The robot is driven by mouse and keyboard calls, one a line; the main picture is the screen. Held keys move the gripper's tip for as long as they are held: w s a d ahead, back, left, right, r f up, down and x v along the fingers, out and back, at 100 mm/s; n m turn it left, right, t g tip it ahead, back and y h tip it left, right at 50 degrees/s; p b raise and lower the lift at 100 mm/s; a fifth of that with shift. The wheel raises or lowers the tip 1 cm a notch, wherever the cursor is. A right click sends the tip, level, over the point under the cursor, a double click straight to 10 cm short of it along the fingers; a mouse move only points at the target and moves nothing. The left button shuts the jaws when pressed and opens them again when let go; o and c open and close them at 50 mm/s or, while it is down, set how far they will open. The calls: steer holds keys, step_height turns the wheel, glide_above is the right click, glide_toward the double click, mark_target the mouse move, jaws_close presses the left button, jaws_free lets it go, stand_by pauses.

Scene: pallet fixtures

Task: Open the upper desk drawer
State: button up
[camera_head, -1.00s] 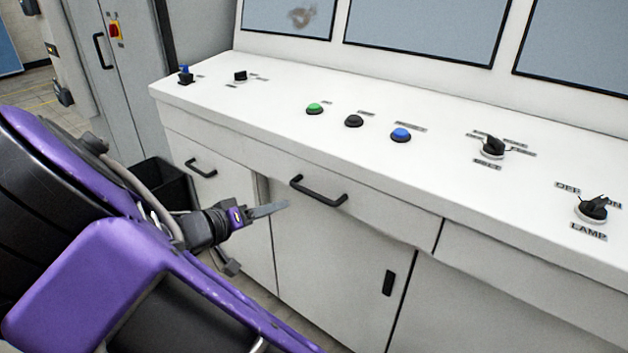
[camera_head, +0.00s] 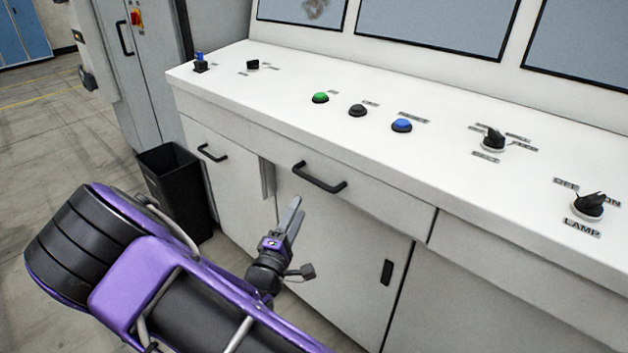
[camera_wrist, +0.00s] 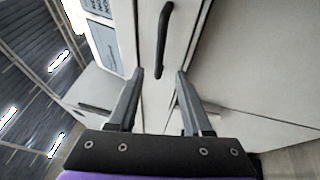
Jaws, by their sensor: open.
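The desk (camera_head: 420,175) is a white control console with a drawer (camera_head: 375,195) under its top, and the drawer looks closed. Its black bar handle (camera_head: 319,178) is on the drawer front in the head view. It also shows in the wrist view as a dark curved bar (camera_wrist: 163,38), ahead of the fingertips and roughly centred between them. My gripper (camera_head: 294,211) is open and empty, just below and left of the handle in the head view, apart from it. In the wrist view its two fingers (camera_wrist: 159,75) are spread with nothing between them.
A second black handle (camera_head: 212,153) is on the front panel to the left. A cabinet door with a dark pull (camera_head: 387,272) is below the drawer. A black bin (camera_head: 176,188) stands left of the desk. Buttons and knobs, including a blue button (camera_head: 401,125), sit on top.

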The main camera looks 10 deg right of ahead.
mark_target(313, 178)
steer(key=x, duration=1.1)
steer(key=shift+w, duration=0.1)
jaws_close()
steer(key=shift+f, duration=0.1)
stand_by(0.9)
